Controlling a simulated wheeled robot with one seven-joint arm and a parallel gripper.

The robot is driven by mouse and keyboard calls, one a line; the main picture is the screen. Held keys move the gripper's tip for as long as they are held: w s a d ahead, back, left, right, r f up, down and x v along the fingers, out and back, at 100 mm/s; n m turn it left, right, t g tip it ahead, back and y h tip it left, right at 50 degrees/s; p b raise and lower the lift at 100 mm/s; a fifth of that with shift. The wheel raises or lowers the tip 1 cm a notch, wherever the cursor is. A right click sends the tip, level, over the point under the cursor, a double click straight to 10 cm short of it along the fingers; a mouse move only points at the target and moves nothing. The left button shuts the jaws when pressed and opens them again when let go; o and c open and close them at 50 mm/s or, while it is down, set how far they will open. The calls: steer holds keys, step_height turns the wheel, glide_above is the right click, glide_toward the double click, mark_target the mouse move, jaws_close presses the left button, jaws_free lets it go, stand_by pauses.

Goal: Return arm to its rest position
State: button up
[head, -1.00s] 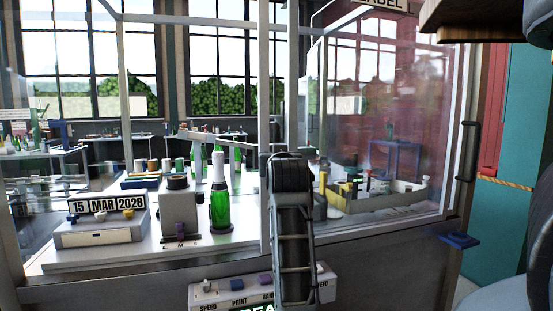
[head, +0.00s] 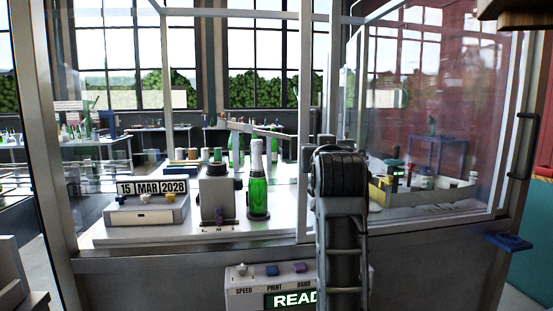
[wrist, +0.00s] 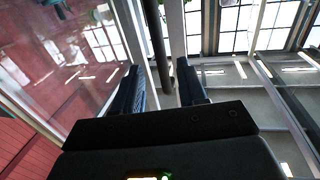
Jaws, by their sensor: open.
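My gripper (wrist: 160,88) shows in the wrist view with its two dark fingers apart and nothing between them. Behind the fingers are the glass enclosure's posts, a dark vertical bar and windows. In the head view my arm rises in front of the machine, right of centre, and the gripper itself cannot be made out there. A green bottle with a silver foil top (head: 257,180) stands upright on the machine's deck (head: 120,234), left of my arm and apart from it.
A date block reading 15 MAR 2028 (head: 151,187) and a grey unit (head: 219,200) stand left of the bottle. A control panel (head: 245,297) is on the front. A yellow-sided tray (head: 425,197) lies right of my arm. A glass door with a dark handle (head: 526,146) is at right.

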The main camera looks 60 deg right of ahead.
steer(key=a+f+n+t+y, duration=0.7)
steer(key=a+f+n+y, duration=0.3)
steer(key=a+f, duration=1.4)
steer(key=s+a+f+n+y, duration=0.1)
steer(key=s+a+f+y, duration=0.1)
steer(key=s+a, duration=0.7)
steer(key=s+a+f+n+y, duration=0.2)
steer(key=s+a+f+y, duration=0.1)
steer(key=s+a, duration=0.5)
steer(key=s+y, duration=0.1)
steer(key=s, duration=0.2)
steer(key=shift+s+a+f, duration=0.2)
steer(key=shift+s+a, duration=0.15)
steer(key=shift+s, duration=0.05)
